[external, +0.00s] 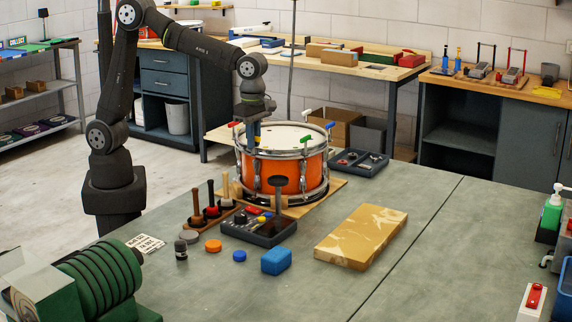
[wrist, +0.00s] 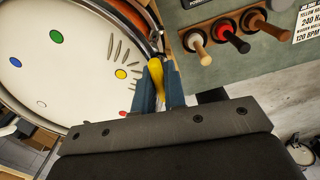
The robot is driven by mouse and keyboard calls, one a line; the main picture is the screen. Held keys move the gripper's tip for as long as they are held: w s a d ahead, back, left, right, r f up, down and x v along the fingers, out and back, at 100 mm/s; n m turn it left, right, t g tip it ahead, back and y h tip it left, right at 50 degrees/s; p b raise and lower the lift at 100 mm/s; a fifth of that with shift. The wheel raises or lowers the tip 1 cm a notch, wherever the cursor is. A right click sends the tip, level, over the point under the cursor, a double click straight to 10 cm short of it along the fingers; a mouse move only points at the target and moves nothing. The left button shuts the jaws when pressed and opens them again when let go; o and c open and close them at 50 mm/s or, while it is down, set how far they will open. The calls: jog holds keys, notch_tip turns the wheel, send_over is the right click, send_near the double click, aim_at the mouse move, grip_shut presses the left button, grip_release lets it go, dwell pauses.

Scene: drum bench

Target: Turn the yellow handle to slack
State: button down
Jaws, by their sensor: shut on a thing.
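An orange snare drum (external: 288,180) with a white head stands on a wooden board. The yellow handle (wrist: 157,80) sits at the drum's rim in the wrist view, beside the yellow dot on the drumhead (wrist: 75,80). My gripper (wrist: 160,84) has its two blue fingers on either side of the yellow handle and is shut on it. In the external view my gripper (external: 252,137) points down at the drum's near left rim and hides the yellow handle there.
Other coloured handles stand around the rim, including a green one (external: 306,139) and a blue one (external: 330,126). Several mallets (external: 211,198) stand in a rack front left.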

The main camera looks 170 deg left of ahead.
jog(key=shift+n, duration=0.4)
jog(key=c, duration=1.5)
grip_release()
jog(key=shift+r, duration=0.15)
notch_tip(320, 180, up, 17)
jog(key=shift+r, duration=0.1)
notch_tip(320, 180, down, 18)
jog(key=shift+r, duration=0.2)
